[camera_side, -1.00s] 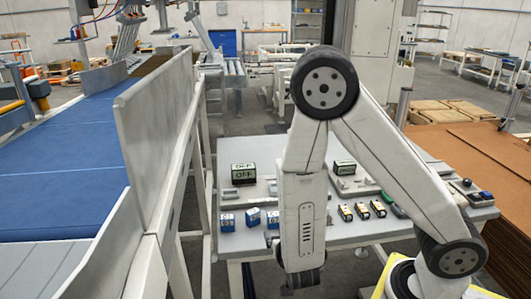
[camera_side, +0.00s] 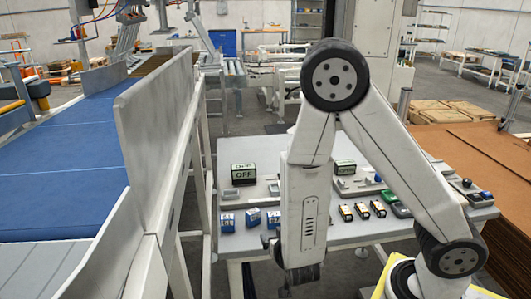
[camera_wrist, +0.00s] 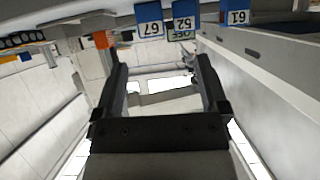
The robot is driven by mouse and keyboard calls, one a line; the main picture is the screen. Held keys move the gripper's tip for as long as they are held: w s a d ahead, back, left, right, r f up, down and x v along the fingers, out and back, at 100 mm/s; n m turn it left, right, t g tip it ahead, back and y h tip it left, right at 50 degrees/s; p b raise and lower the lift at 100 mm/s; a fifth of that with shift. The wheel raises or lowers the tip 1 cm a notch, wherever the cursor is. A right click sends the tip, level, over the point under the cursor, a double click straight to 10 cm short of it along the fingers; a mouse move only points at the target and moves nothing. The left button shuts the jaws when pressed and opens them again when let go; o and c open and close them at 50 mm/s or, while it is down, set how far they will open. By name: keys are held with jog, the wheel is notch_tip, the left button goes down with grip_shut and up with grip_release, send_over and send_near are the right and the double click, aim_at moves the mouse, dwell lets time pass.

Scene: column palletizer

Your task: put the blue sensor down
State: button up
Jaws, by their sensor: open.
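Three blue number-marked blocks stand in a row on the grey table. One reads 61 and shows in the side view (camera_side: 227,222) and the wrist view (camera_wrist: 236,12). I cannot tell which is the blue sensor. My gripper (camera_wrist: 160,75) is open, with nothing between its fingers. It hangs in front of the table's near edge, apart from the blocks.
An OFF display box (camera_side: 244,175) stands behind the blocks; another display (camera_side: 345,167) is to its right. Several yellow-and-black pieces (camera_side: 362,210) lie right of my arm. A blue conveyor (camera_side: 70,160) with a tall side wall runs along the left.

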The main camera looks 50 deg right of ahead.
jog(key=w+a+r+n+g+y, duration=0.25)
jog(key=a+n+y, duration=0.25)
jog(key=y, duration=0.3)
jog(key=s+d+r+n+g, duration=0.3)
jog(key=s+d+g, duration=0.1)
jog(key=s, duration=0.2)
jog(key=shift+n, duration=0.4)
jog(key=shift+d+r, duration=0.1)
jog(key=shift+c, duration=0.2)
jog(key=shift+c, duration=0.9)
